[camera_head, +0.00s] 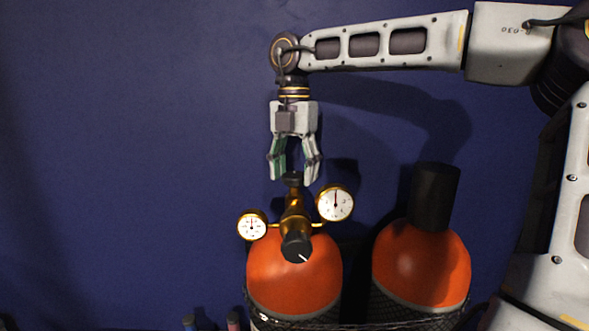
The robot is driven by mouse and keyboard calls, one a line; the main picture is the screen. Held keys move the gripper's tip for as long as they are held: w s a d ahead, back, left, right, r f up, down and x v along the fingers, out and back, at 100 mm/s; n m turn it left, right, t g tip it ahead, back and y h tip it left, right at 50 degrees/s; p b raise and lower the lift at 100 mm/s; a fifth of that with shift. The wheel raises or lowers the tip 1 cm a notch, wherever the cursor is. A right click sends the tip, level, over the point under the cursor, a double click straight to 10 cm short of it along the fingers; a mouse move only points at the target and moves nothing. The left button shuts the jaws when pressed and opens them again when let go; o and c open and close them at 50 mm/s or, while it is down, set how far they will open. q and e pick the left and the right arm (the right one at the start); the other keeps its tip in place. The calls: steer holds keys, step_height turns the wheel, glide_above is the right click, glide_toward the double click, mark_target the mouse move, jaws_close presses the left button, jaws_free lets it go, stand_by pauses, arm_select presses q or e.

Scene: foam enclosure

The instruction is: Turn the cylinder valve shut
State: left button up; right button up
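The orange gas cylinder (290,275) at the centre bottom carries a brass regulator with two round gauges, a left gauge (252,226) and a right gauge (336,203). A black knob (297,247) with a white mark faces me at its front. The dark cylinder valve handwheel (292,179) tops the brass stem. My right gripper (293,178) points down from above, its fingers apart on either side of the handwheel's top. I cannot tell whether the fingers touch it. My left gripper is not in view.
A second orange cylinder (420,265) with a black cap (435,198) stands to the right. Dark mesh wraps the lower cylinders. A dark blue wall (130,150) is behind. Small blue and pink-topped items (233,321) show at the bottom edge. The left side is clear.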

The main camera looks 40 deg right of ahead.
mark_target(294, 175)
steer(key=shift+o, duration=0.4)
steer(key=shift+r, duration=0.4)
step_height(294, 175, up, 11)
stand_by(0.5)
stand_by(0.8)
